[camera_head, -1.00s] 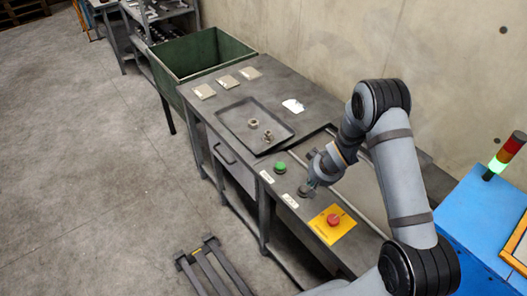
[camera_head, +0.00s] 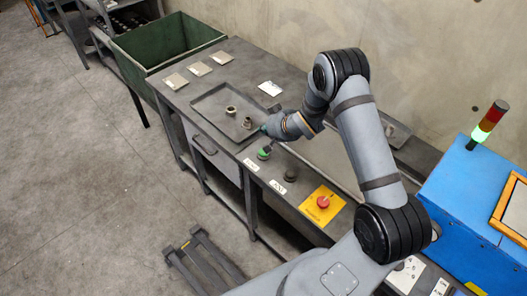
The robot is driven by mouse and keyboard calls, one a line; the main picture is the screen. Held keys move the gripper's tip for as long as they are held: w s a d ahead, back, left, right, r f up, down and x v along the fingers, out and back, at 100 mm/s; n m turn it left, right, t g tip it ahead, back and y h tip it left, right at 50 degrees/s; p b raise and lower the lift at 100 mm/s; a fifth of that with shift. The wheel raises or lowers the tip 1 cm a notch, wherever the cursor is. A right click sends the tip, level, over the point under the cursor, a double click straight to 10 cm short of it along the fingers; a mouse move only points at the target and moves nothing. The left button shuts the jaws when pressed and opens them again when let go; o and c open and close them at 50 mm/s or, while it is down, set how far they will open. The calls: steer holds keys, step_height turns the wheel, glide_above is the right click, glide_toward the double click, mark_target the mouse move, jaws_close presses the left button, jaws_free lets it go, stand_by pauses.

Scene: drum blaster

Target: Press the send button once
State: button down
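A green button (camera_head: 264,154) and a dark button (camera_head: 291,175) sit on the bench's front strip. Each has a small white label in front of it; the print is too small to read, so I cannot tell which is the send button. My gripper (camera_head: 266,130) is just behind the green button, by the right edge of the tray. It appears apart from the dark button. Its fingers are small and partly hidden by my arm, so I cannot tell whether they are open or shut.
A red button on a yellow plate (camera_head: 323,209) is right of the dark button. A dark tray (camera_head: 213,112) holds metal parts. A green bin (camera_head: 150,60) stands at the back left. A blue machine (camera_head: 460,190) with a lit stack light (camera_head: 487,122) stands at the right.

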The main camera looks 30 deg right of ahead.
steer(key=shift+f, duration=0.15)
step_height(320, 180, down, 8)
steer(key=b, duration=0.6)
steer(key=shift+f, duration=0.2)
steer(key=shift+f+b, duration=0.1)
steer(key=shift+b, duration=0.25)
stand_by(0.7)
steer(key=shift+f+b, duration=0.4)
steer(key=shift+b, duration=0.2)
